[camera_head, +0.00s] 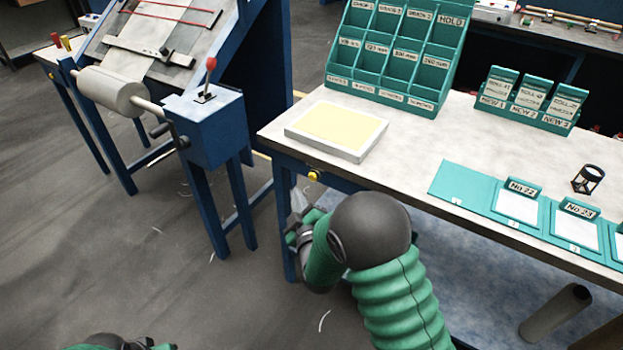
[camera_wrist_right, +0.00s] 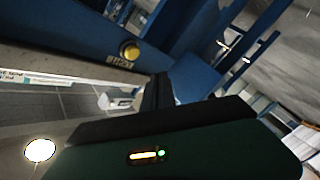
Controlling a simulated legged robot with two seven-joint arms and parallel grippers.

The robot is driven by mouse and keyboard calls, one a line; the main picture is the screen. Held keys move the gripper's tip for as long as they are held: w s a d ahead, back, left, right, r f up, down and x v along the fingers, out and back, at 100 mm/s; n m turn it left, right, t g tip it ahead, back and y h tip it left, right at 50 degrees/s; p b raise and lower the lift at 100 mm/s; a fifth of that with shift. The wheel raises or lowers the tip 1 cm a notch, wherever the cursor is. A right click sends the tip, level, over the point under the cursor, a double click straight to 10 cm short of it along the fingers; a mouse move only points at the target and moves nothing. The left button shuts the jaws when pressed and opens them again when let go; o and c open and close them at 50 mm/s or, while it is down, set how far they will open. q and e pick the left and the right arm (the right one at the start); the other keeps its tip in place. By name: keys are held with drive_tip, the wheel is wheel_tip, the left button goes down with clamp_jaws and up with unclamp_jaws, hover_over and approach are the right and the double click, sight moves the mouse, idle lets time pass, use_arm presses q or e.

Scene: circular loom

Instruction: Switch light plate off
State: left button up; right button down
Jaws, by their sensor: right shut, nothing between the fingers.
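The light plate (camera_head: 337,130) lies on the near left corner of the table, its top glowing pale yellow in a grey frame. A round yellow button (camera_head: 313,175) is on the blue table front below it. The button also shows in the right wrist view (camera_wrist_right: 130,50), with a small label under it. My right gripper (camera_head: 298,204) is shut and empty, just below and left of the button, apart from it. Its dark fingers show in the right wrist view (camera_wrist_right: 158,92). Part of my left arm shows at the bottom left edge; its jaws cannot be made out.
A green sorting rack (camera_head: 390,55) and a smaller card holder (camera_head: 528,101) stand farther back on the table (camera_head: 430,135). Green trays with numbered cards (camera_head: 517,205) lie at the right. A blue machine with a red-knobbed lever (camera_head: 210,75) stands left, across a floor gap.

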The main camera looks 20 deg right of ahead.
sight(313, 177)
idle(0.6)
drive_tip(key=s+a+n+p, duration=0.1)
drive_tip(key=n+p, duration=0.1)
drive_tip(key=n, duration=0.4)
drive_tip(key=a+n+p, duration=0.1)
drive_tip(key=n+p, duration=0.1)
drive_tip(key=n, duration=0.4)
drive_tip(key=s+a+n+g+p, duration=0.1)
drive_tip(key=n+p, duration=0.1)
drive_tip(key=n, duration=0.4)
drive_tip(key=shift+s+a+n, duration=0.35)
drive_tip(key=shift+n, duration=0.05)
drive_tip(key=shift+d, duration=0.1)
drive_tip(key=w+d, duration=0.5)
drive_tip(key=d, duration=0.1)
drive_tip(key=shift+w+d+b, duration=0.2)
drive_tip(key=shift+d+b, duration=0.15)
drive_tip(key=shift+b, duration=0.05)
idle(0.6)
